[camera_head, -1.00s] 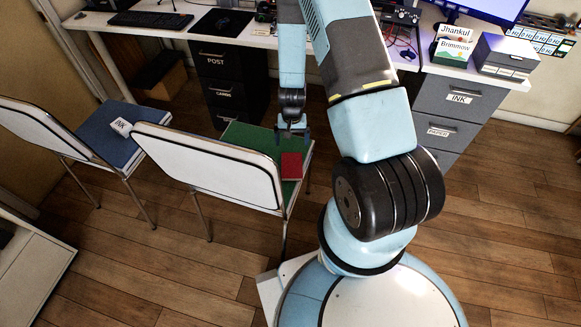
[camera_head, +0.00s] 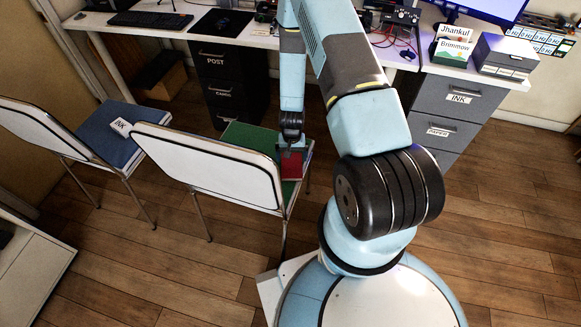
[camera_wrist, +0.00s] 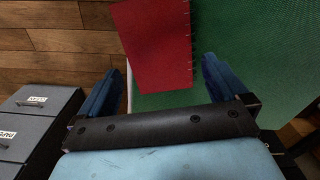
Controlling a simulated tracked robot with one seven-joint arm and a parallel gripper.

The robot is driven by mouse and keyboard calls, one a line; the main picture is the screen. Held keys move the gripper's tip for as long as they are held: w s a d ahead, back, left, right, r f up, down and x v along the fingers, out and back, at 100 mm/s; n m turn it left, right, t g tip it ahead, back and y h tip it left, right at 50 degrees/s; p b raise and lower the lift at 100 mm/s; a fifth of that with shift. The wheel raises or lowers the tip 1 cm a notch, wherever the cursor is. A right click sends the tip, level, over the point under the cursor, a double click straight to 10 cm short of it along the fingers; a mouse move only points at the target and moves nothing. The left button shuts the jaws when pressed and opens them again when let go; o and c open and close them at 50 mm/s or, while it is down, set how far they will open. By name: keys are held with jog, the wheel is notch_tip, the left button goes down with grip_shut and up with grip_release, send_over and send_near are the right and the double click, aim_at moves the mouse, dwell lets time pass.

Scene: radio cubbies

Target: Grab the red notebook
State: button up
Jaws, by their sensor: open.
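The red notebook (camera_head: 291,166) lies on the green seat (camera_head: 246,136) of the nearer chair, by the seat's right edge. In the wrist view the red notebook (camera_wrist: 155,45) shows at the top middle, its ringed edge to the right, over the green seat (camera_wrist: 240,50). My gripper (camera_head: 292,155) is above the notebook in the head view and covers part of it. In the wrist view the two blue fingers of my gripper (camera_wrist: 163,82) are apart, one to each side of the notebook's near end. Nothing is held between them. I cannot tell the height gap.
The chair's white backrest (camera_head: 208,166) stands left of the notebook. Desks with drawers (camera_head: 457,102) stand behind. Wooden floor (camera_head: 500,215) is clear at right.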

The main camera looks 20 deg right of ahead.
aim_at(292, 165)
jog(key=shift+s+a+f, duration=0.1)
jog(key=shift+s+f, duration=0.05)
jog(key=shift+f, duration=0.95)
jog(key=shift+s+f, duration=0.1)
jog(key=shift+f, duration=1)
jog(key=c, duration=0.8)
